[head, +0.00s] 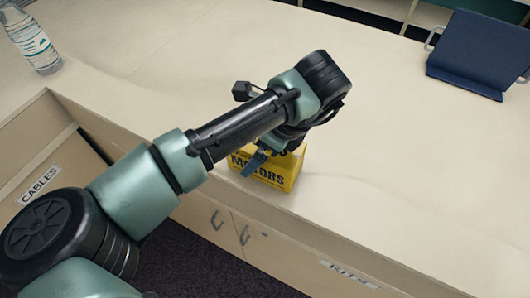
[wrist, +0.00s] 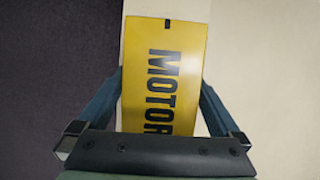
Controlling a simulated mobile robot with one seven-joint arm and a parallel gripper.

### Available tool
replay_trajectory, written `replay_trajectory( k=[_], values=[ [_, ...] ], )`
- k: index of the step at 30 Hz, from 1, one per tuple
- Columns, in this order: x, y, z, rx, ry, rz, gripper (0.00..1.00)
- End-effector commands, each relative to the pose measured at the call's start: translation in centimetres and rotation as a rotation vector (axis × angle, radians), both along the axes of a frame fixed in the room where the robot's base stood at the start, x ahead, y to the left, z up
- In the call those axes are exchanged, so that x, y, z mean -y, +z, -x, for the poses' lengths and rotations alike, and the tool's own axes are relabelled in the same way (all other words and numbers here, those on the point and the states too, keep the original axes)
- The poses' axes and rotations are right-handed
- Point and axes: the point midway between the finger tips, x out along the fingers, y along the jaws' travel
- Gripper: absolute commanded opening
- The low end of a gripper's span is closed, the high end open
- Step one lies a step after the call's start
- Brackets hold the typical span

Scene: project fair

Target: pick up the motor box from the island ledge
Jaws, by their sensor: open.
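The motor box is a yellow box with dark "MOTORS" lettering (head: 277,174), standing on the pale ledge (head: 370,215) near its front edge in the head view. My arm and wrist hide its upper left part. In the wrist view the motor box (wrist: 165,75) fills the middle, its lettering running down the picture. My gripper (wrist: 160,100) is open, with one blue finger on each side of the box. Whether the fingers touch it I cannot tell. In the head view my gripper (head: 256,160) is at the box, mostly hidden behind the wrist.
A clear bottle (head: 33,38) stands at the far left of the ledge. A dark blue holder (head: 482,52) stands at the back right. An open drawer labelled "CABLES" (head: 40,184) is at the left. The ledge right of the box is clear.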

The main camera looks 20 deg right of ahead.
Motion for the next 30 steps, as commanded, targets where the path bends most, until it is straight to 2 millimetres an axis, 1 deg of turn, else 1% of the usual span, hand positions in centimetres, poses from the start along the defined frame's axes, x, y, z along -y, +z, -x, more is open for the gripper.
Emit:
replay_trajectory(
  k=[8, 9, 11, 12, 14, 15, 17, 18, 20, 21, 25, 26, 30],
  values=[
    [-0.01, -0.08, 0.01, -0.001, 0.0, 0.0, 1.0],
    [-0.01, -0.08, 0.01, -0.001, 0.0, 0.001, 0.98],
    [-0.01, -0.08, 0.01, -0.001, 0.0, 0.0, 0.87],
    [0.0, -0.08, 0.01, -0.001, 0.0, 0.001, 0.8],
    [-0.01, -0.08, 0.02, -0.001, 0.0, 0.0, 0.69],
    [-0.01, -0.08, 0.02, -0.001, 0.0, 0.0, 0.62],
    [-0.01, -0.08, 0.02, -0.001, 0.0, 0.0, 0.51],
    [0.0, -0.08, 0.03, -0.001, 0.0, 0.0, 0.44],
    [0.0, -0.08, 0.03, -0.001, 0.0, 0.0, 0.33],
    [0.0, -0.08, 0.03, -0.001, 0.0, 0.0, 0.26],
    [0.0, -0.08, 0.03, -0.001, 0.0, 0.0, 0.03],
    [0.0, -0.08, 0.03, -0.001, 0.0, 0.0, 0.0],
    [0.0, 0.03, -0.03, 0.002, 0.001, 0.0, 0.0]
  ],
)
